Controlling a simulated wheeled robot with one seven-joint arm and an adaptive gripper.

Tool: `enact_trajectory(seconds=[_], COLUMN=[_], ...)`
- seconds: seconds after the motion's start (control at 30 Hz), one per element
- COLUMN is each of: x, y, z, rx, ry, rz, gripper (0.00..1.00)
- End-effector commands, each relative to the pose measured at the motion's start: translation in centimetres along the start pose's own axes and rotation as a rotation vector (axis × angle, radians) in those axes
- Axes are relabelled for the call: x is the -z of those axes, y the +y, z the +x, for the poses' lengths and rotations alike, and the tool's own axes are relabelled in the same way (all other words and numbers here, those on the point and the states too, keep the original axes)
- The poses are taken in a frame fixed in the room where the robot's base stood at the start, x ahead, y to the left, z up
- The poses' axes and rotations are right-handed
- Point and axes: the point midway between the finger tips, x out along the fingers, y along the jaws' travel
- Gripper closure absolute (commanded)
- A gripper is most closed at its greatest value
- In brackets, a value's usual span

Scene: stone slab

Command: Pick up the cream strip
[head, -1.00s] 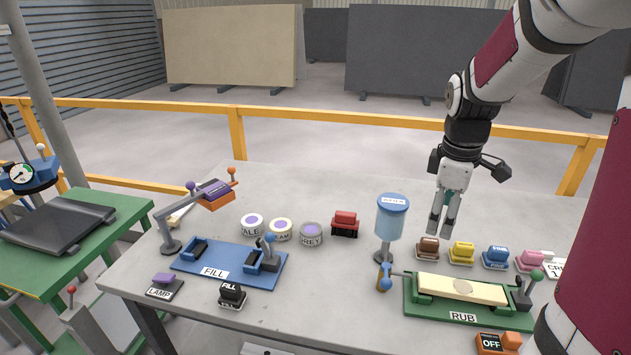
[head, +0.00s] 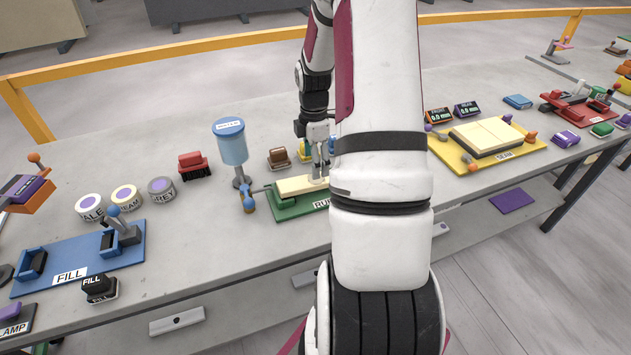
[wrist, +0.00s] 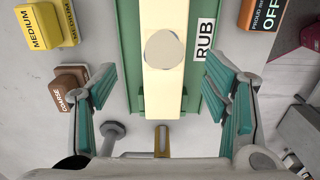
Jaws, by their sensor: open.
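The cream strip (head: 296,186) lies lengthwise in the green RUB fixture (head: 291,210) on the bench. My own arm hides its right part in the head view. In the wrist view the cream strip (wrist: 163,88) runs down the middle, with a pale round patch on its top. My gripper (head: 320,168) is over the strip. In the wrist view my gripper (wrist: 158,90) is open, with one finger on either side of the strip and nothing between the pads but the view of it. I cannot tell how high the fingertips are above it.
A blue water dispenser (head: 232,145) stands left of the fixture. A brown COARSE block (wrist: 70,88) and a yellow MEDIUM block (wrist: 45,24) sit beside the fixture. An orange OFF switch box (wrist: 262,13) is on its other side. A yellow fixture (head: 465,158) is farther right.

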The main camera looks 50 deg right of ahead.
Motion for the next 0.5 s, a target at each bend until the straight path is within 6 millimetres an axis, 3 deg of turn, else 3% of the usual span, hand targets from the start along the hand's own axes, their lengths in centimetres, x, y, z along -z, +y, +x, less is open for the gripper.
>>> enact_trajectory(seconds=[0.23,0.5], x=[0.0,-0.3], y=[-0.2,-0.5], z=[1.7,5.4], rx=[0.001,0.002], ry=[0.000,0.000], rz=[-0.001,-0.002], gripper=[0.31,0.31])
